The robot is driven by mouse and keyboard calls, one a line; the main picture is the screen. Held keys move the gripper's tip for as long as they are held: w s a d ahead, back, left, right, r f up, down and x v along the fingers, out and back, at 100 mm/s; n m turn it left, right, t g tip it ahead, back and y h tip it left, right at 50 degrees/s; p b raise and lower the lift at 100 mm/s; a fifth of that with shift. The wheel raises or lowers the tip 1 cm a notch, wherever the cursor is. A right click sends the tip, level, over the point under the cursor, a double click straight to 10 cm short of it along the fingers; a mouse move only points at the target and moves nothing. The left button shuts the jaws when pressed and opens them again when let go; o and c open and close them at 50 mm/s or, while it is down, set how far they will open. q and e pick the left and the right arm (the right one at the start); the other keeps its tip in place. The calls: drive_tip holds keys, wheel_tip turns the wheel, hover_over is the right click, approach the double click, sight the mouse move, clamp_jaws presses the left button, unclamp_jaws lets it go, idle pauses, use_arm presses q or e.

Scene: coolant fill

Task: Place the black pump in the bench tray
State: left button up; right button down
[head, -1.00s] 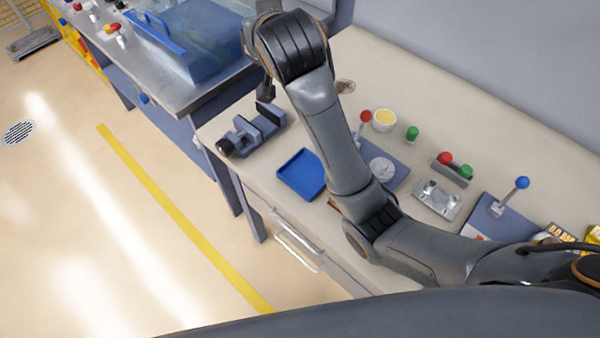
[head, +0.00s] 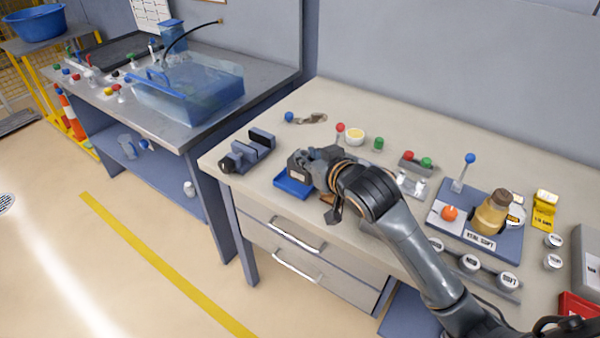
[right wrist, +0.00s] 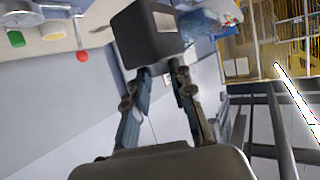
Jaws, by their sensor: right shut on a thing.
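The black pump, a dark boxy block (head: 299,163), is held in my right gripper (head: 318,160) over the bench tray. In the right wrist view the pump (right wrist: 146,35) sits between the two fingertips of my right gripper (right wrist: 158,72), which is shut on it. The bench tray (head: 291,188) is a shallow blue tray near the bench's front edge, partly hidden by the pump and gripper. I cannot tell whether the pump touches the tray. My left gripper is not in view.
A vise (head: 247,150) stands left of the tray. A red-knobbed lever (head: 340,128), a yellow-topped cup (head: 356,137) and a green knob (head: 378,144) are behind my gripper. A blue plate (head: 506,240) with a bottle (head: 492,213) lies right. A blue water tank (head: 190,90) stands on the far-left table.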

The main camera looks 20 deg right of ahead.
drive_tip(key=w, duration=0.1)
drive_tip(key=w+f, duration=0.1)
drive_tip(key=w, duration=0.1)
drive_tip(key=w+d, duration=0.1)
drive_tip(key=shift+w+f+p, duration=0.35)
drive_tip(key=shift+f, duration=0.05)
drive_tip(key=w+f, duration=0.1)
drive_tip(key=f, duration=0.1)
drive_tip(key=w+f+p, duration=0.1)
drive_tip(key=w+f, duration=0.1)
drive_tip(key=f, duration=0.1)
drive_tip(key=w+f, duration=0.2)
drive_tip(key=f, duration=0.1)
drive_tip(key=shift+d+f, duration=0.2)
drive_tip(key=shift+d, duration=0.1)
drive_tip(key=shift+f+p, duration=0.3)
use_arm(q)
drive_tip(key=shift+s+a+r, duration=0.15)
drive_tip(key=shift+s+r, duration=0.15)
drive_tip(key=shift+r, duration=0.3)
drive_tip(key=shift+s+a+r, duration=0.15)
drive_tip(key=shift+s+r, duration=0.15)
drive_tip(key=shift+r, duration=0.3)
use_arm(e)
drive_tip(key=shift+f, duration=0.1)
drive_tip(key=shift+f, duration=0.1)
